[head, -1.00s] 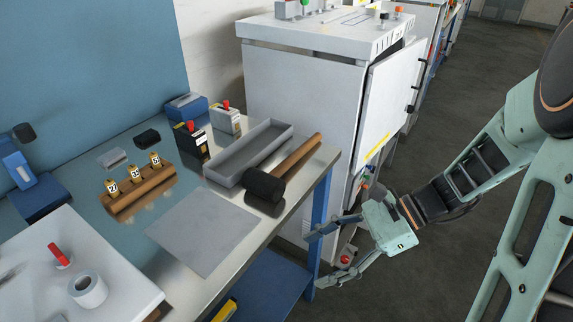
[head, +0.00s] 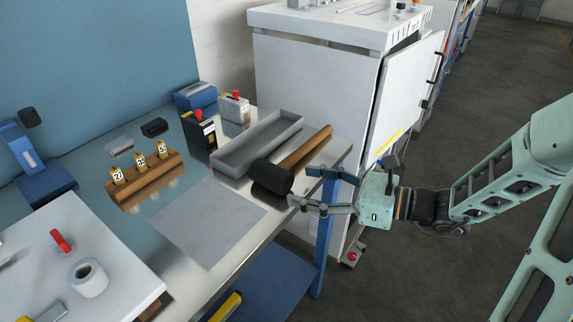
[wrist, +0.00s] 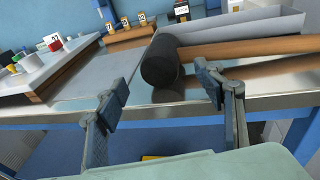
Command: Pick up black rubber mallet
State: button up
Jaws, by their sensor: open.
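The black rubber mallet (head: 272,177) lies on the metal bench top near its right edge, its wooden handle (head: 305,149) pointing to the back right. In the wrist view its black head (wrist: 160,60) shows ahead and between the fingers, with the handle (wrist: 240,48) running off to the right. My gripper (head: 308,190) is open and empty, just off the bench's right edge, with its fingertips close to the mallet head. In the wrist view the open fingers (wrist: 160,92) stand apart on either side, and I cannot tell whether either touches the mallet.
A grey tray (head: 222,163) sits right behind the mallet. A flat grey sheet (head: 208,222) lies in front of it. A wooden block with numbered tags (head: 150,185) stands left. A white cabinet (head: 310,85) stands behind the bench. The bench edge (head: 262,240) lies near my gripper.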

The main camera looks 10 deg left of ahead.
aim_at(289, 180)
jog(key=x, duration=0.4)
jog(key=shift+w+a+r, duration=0.1)
jog(key=shift+a+r, duration=0.05)
jog(key=shift+r, duration=0.05)
jog(key=shift+c, duration=0.7)
jog(key=c, duration=1.5)
